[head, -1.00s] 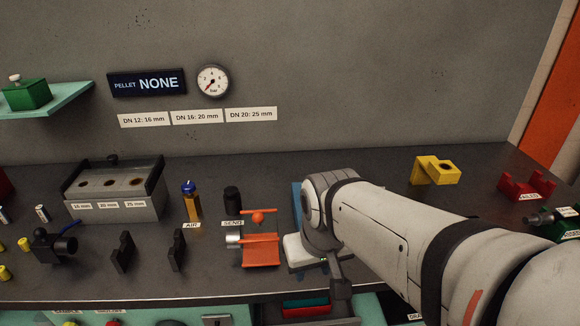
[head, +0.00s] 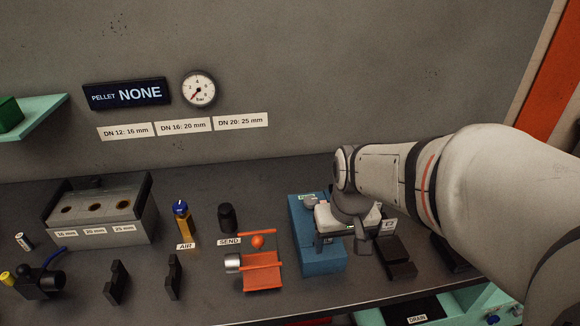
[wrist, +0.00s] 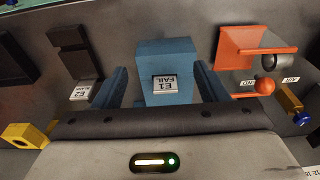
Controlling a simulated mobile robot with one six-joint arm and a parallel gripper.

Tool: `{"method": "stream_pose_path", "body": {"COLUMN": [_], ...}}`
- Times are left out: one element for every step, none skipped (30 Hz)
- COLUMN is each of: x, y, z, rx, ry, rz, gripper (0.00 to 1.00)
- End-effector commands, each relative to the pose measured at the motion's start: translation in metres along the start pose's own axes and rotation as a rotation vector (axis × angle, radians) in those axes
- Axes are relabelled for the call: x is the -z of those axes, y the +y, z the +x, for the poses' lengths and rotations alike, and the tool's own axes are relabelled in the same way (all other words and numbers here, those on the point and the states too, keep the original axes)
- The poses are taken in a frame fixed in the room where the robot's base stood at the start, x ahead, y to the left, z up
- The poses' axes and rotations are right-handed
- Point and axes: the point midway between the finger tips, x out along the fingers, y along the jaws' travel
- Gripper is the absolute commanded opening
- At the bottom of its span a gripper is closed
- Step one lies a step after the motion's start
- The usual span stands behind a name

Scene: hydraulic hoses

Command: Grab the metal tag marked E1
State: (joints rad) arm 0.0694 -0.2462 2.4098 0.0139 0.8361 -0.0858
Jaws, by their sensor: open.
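The metal tag E1 (wrist: 165,84) is a small pale plate reading E1 FAIL, upside down in the wrist view. It sits at the near end of a blue block (wrist: 172,55), which also shows in the head view (head: 318,262). My gripper (wrist: 161,88) is open, with one finger on each side of the tag and apart from it. In the head view my gripper (head: 345,240) is over the right part of the blue block. I cannot make out the E1 tag clearly there.
A second tag, E2 (wrist: 80,92), lies by a dark block (wrist: 75,50) on the other side of one finger. An orange stand (head: 262,272) is left of the blue block. A yellow block (wrist: 25,135) shows at the wrist view's edge. Bare bench lies between stand and block.

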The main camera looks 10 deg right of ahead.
Motion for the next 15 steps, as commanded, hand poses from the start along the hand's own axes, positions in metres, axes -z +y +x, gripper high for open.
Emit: {"method": "stream_pose_path", "body": {"x": [0.016,0.024,0.033,0.039,0.044,0.051,0.055,0.059,0.064,0.067,0.069,0.072,0.074,0.075,0.076], "y": [0.000,0.000,0.001,0.001,0.001,0.001,0.002,0.002,0.002,0.002,0.003,0.003,0.003,0.003,0.003], "z": [-0.012,-0.011,-0.010,-0.008,-0.006,-0.003,-0.001,0.001,0.004,0.006,0.008,0.010,0.012,0.013,0.015], "rx": [0.001,0.001,0.000,0.000,0.000,0.000,0.000,0.000,0.000,0.000,0.000,0.000,0.000,0.000,0.000], "ry": [-0.032,-0.044,-0.059,-0.071,-0.080,-0.091,-0.100,-0.107,-0.115,-0.120,-0.126,-0.131,-0.135,-0.137,-0.140], "rz": [-0.001,-0.001,-0.001,-0.001,-0.001,0.000,0.000,0.001,0.001,0.002,0.002,0.003,0.003,0.003,0.003], "gripper": [0.66,0.66,0.66,0.66,0.66,0.66,0.66,0.66,0.66,0.66,0.66,0.66,0.66,0.66,0.66]}}
